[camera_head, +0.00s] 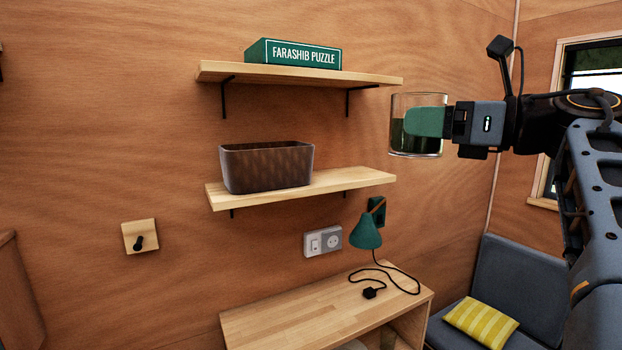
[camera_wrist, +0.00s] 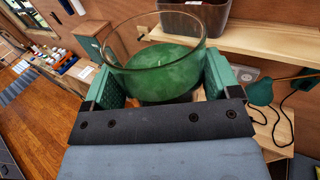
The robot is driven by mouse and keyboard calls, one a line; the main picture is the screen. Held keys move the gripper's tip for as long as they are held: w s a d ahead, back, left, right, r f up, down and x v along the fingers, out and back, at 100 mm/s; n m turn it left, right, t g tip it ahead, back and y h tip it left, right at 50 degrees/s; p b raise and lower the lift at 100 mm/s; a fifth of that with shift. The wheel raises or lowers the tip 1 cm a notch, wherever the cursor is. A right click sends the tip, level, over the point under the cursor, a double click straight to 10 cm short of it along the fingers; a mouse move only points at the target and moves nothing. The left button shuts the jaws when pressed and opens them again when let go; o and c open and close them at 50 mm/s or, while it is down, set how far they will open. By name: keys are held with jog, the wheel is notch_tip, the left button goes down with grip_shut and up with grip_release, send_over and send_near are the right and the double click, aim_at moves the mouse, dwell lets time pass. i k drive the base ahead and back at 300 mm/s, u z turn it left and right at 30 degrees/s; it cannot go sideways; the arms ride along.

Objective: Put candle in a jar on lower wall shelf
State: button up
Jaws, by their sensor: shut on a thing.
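The candle in a jar (camera_head: 400,142) is a clear glass with dark green wax, held upright in the air to the right of the shelves. My gripper (camera_head: 425,122) is shut on it from the right. In the wrist view the jar (camera_wrist: 165,68) sits between the two green fingers of my gripper (camera_wrist: 160,85), with green wax inside. The lower wall shelf (camera_head: 350,180) is a light wooden board left of and below the jar. It also shows in the wrist view (camera_wrist: 250,40), beyond the jar.
A brown basket (camera_head: 268,168) stands on the lower shelf's left and middle; its right end is bare. The upper shelf (camera_head: 370,79) holds a green puzzle box (camera_head: 293,54). A green wall lamp (camera_head: 366,232) hangs below the lower shelf, above a wooden desk (camera_head: 310,318).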

aim_at(336, 176)
jog(key=u, duration=0.05)
jog(key=i, duration=0.9)
